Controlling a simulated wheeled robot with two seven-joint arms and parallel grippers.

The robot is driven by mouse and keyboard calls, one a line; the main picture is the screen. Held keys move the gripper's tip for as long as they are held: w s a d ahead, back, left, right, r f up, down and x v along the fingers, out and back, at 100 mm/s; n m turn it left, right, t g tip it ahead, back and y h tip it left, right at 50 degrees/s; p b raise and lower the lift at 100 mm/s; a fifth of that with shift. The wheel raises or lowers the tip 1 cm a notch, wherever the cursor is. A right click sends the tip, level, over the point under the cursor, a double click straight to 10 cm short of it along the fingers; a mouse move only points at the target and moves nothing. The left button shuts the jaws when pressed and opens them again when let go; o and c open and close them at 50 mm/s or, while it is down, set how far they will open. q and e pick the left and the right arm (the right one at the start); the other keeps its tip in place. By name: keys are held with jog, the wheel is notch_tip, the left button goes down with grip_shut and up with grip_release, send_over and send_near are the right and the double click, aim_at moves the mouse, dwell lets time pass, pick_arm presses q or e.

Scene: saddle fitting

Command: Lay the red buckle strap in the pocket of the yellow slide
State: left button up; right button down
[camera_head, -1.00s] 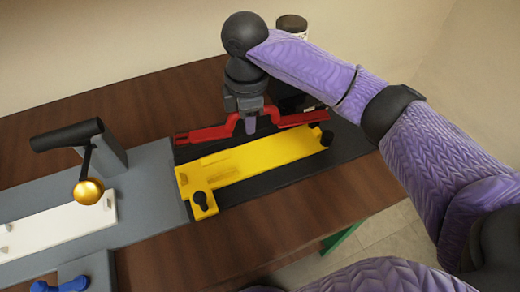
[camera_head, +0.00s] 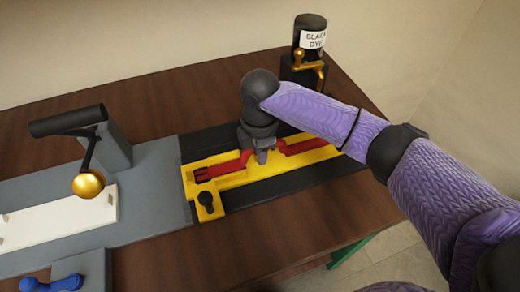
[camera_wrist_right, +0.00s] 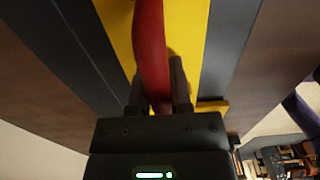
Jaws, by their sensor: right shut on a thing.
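The red buckle strap (camera_head: 225,168) is over the yellow slide (camera_head: 235,180) in the head view, running along its length. My right gripper (camera_head: 262,158) is shut on the strap near its middle, hiding that part. In the right wrist view the strap (camera_wrist_right: 150,50) passes between the fingers (camera_wrist_right: 158,95), with the yellow slide (camera_wrist_right: 190,40) behind it. The strap's left end looks low over or in the slide's pocket; I cannot tell whether it touches the floor of the pocket. My left gripper is not in view.
The slide sits on a black track (camera_head: 290,188). A grey fixture (camera_head: 150,200) with a white plate (camera_head: 60,220) and a gold-knobbed lever (camera_head: 87,184) stands at left. A black dye bottle (camera_head: 311,35) is behind. A blue handle (camera_head: 65,284) lies front left.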

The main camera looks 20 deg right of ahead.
jog(key=c, duration=0.5)
grip_release()
jog(key=shift+c, duration=0.2)
notch_tip(320, 180, up, 12)
jog(key=p, duration=0.4)
jog(key=shift+r, duration=0.15)
